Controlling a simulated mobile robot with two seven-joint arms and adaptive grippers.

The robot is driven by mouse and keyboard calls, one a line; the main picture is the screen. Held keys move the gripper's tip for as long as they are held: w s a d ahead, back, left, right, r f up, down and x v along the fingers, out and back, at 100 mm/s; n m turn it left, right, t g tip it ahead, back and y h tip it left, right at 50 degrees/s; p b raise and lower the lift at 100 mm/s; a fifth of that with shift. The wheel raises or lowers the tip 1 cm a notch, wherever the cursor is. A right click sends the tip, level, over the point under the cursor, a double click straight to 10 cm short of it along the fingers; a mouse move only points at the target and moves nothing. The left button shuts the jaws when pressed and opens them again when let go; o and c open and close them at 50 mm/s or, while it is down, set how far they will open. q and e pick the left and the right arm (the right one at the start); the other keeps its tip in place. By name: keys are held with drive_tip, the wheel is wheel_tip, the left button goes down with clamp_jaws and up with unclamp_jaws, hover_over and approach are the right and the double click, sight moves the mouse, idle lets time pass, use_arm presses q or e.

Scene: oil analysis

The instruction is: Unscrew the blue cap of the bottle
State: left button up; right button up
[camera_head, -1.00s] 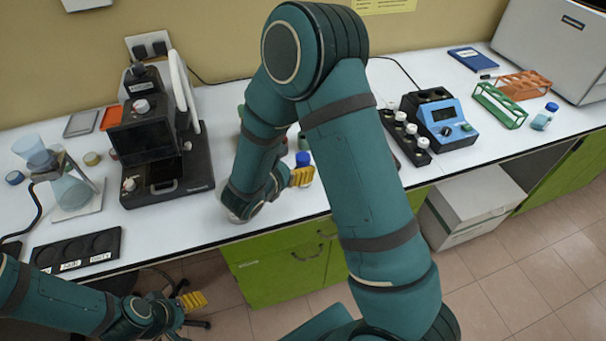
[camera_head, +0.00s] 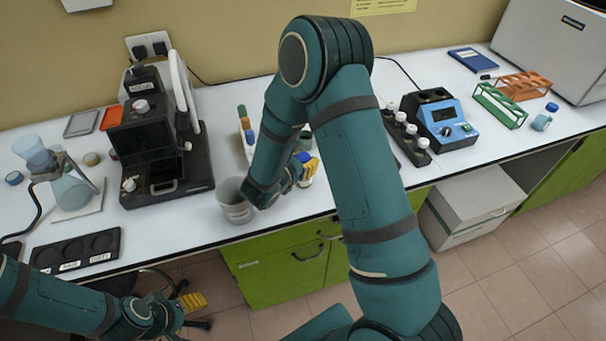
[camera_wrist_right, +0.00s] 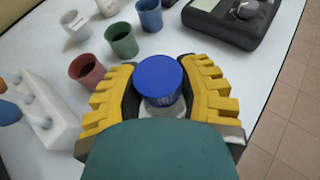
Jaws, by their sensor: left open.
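The bottle's round blue cap (camera_wrist_right: 159,80) sits between the yellow fingers of my right gripper (camera_wrist_right: 160,88) in the right wrist view. A little of the clear bottle (camera_wrist_right: 163,107) shows under the cap; the rest is hidden. The fingers stand close on both sides, and I cannot tell whether they press on it. In the head view the blue cap (camera_head: 303,157) shows beside my right gripper (camera_head: 307,168), partly covered, above the bench. My left gripper (camera_head: 190,302) is open and empty, low in front of the bench edge.
Red (camera_wrist_right: 87,73), green (camera_wrist_right: 122,42) and blue cups (camera_wrist_right: 149,15) stand close by, with a white rack (camera_wrist_right: 45,120) at left. A grey beaker (camera_head: 234,204) stands near the bench edge. A black instrument (camera_head: 160,150) is left, a blue device (camera_head: 447,120) right. Another blue-capped bottle (camera_head: 543,119) is far right.

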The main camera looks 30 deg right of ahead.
clamp_jaws()
wheel_tip(320, 180, up, 10)
drive_tip(key=shift+p, duration=0.7)
drive_tip(key=shift+c, duration=0.5)
unclamp_jaws()
clamp_jaws()
drive_tip(key=shift+s, duration=0.1)
